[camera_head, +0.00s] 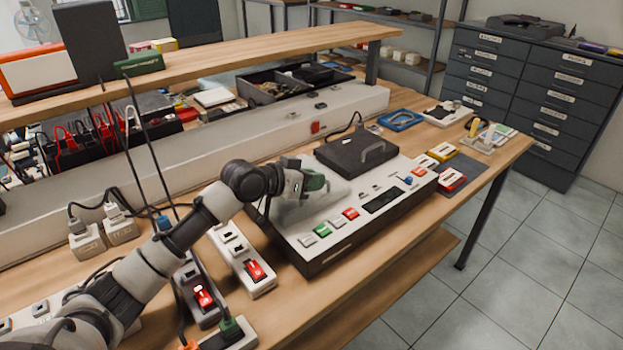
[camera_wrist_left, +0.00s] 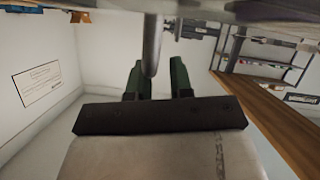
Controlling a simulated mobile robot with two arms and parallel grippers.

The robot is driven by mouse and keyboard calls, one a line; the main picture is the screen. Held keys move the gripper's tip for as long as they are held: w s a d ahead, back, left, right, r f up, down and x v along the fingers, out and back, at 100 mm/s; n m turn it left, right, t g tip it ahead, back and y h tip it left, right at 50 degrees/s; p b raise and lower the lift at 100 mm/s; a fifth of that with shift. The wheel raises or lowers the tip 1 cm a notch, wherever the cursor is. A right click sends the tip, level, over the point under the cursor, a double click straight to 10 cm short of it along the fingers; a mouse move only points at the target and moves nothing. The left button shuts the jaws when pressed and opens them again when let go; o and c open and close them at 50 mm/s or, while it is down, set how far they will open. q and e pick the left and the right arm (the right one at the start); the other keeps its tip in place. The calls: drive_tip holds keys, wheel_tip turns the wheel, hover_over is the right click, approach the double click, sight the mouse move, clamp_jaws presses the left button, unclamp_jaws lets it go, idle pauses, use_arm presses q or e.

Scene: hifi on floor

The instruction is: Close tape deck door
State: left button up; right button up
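The tape deck (camera_head: 340,238) is a light grey unit with dark sides, lying on the bench. A dark panel with a looped handle (camera_head: 376,152), which looks like its door (camera_head: 348,158), stands at its back edge; its exact angle is hard to tell. My left gripper (camera_head: 316,183) is over the deck's left part, left of and below the door in the head view. In the left wrist view its two green fingers (camera_wrist_left: 158,80) are apart, and a grey metal bar (camera_wrist_left: 152,45) shows between them, nearer the left finger. Contact cannot be told. My right gripper is not in view.
Coloured buttons (camera_head: 350,213) line the deck's front. Switch boxes (camera_head: 243,262) stand left of it, under my arm. A long grey housing (camera_head: 290,125) and a raised shelf (camera_head: 250,55) lie behind. Small red and yellow boxes (camera_head: 451,180) sit to the right. Floor is clear at right.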

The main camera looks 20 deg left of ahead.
use_arm(q)
drive_tip(key=b+v, duration=0.1)
drive_tip(key=v, duration=0.8)
drive_tip(key=shift+s+a, duration=0.25)
drive_tip(key=shift+s+a+r, duration=0.2)
drive_tip(key=shift+s+r, duration=0.2)
drive_tip(key=shift+s, duration=0.05)
